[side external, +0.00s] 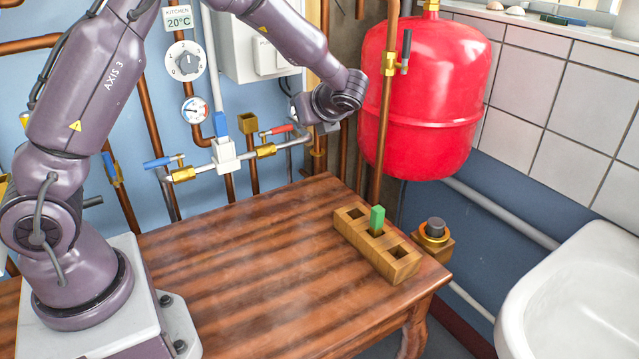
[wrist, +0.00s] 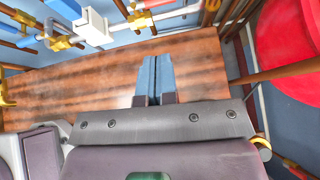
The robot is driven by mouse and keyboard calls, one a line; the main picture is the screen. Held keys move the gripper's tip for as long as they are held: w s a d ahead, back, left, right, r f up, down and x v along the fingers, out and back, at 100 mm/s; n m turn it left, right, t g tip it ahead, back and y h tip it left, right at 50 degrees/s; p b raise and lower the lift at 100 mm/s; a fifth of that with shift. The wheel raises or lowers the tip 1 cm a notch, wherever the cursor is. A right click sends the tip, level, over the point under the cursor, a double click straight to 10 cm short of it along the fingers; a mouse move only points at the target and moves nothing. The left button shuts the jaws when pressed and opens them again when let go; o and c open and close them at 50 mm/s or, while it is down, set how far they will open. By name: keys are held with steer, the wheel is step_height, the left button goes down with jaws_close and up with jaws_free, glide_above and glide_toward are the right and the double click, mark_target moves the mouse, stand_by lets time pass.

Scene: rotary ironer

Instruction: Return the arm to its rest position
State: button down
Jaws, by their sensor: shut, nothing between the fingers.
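My gripper (wrist: 156,62) shows in the wrist view as two blue-grey fingers pressed together, with nothing between them. The brown wooden table top (wrist: 95,85) lies beyond them. In the side external view my arm reaches from the left over the back of the table (side external: 235,265), its wrist bent beside the red tank (side external: 425,95). The fingers cannot be made out clearly there. A wooden block (side external: 398,268) with square holes stands on the table's right end, well apart from my gripper.
A vertical copper pipe (side external: 385,130) runs before the tank. A white basin (side external: 575,285) stands at right. The table's middle is clear.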

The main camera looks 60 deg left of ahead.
steer(key=s+d+r+n+t+h, duration=0.1)
steer(key=s+d+r+n+h, duration=0.2)
steer(key=s+d+n, duration=0.2)
steer(key=s+d+r+n+t+h, duration=0.2)
steer(key=s+d+r+n+h, duration=0.2)
steer(key=s+n, duration=0.3)
steer(key=s+d+r+n+t+h, duration=0.1)
steer(key=s+d+r+n+h, duration=0.2)
steer(key=s, duration=0.9)
steer(key=shift+d+r+n+t+h, duration=0.25)
steer(key=shift+d+n+t+h, duration=0.25)
steer(key=shift+d+n, duration=1.1)
